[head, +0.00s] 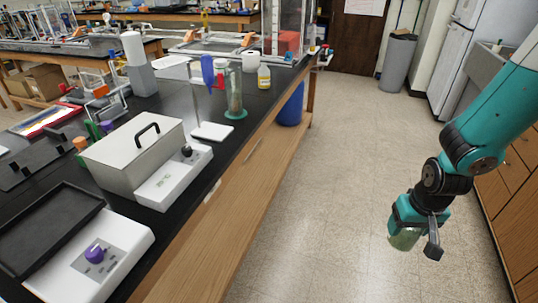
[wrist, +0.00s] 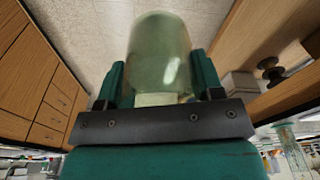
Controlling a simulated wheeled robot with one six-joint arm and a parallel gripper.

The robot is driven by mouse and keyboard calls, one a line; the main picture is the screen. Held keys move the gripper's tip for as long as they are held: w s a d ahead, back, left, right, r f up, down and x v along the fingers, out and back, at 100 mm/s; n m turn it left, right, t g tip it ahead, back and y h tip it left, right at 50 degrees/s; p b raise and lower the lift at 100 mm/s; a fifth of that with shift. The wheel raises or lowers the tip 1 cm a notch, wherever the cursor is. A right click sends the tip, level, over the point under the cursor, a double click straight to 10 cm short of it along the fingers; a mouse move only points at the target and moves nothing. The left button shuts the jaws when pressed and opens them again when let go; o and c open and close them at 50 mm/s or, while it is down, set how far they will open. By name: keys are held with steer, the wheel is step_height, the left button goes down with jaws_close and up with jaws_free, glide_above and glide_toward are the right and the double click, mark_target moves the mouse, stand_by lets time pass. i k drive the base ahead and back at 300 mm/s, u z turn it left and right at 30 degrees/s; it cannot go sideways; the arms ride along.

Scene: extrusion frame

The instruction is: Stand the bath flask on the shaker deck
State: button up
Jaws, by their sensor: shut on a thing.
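My gripper (head: 416,228) is over the aisle floor on the right, away from the bench. It is shut on a pale green translucent flask (head: 403,240), whose body sticks out below the jaws. In the wrist view, the flask (wrist: 160,50) is between the two teal fingers of my gripper (wrist: 160,75), its wide body beyond the fingertips and a pale narrower part near the palm. The shaker is at the lower left on the bench: a white body (head: 125,250) with a purple knob and a black, tray-like deck (head: 50,238). The visible deck is empty.
A lidded metal bath (head: 130,155) with a black handle stands just behind the shaker. Farther back are a white plate (head: 212,131), a green-based cylinder (head: 235,100) and a yellow bottle (head: 264,77). Drawers (head: 510,180) stand at right. The aisle floor (head: 320,200) is clear.

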mark_target(45, 226)
steer(key=u, duration=1.45)
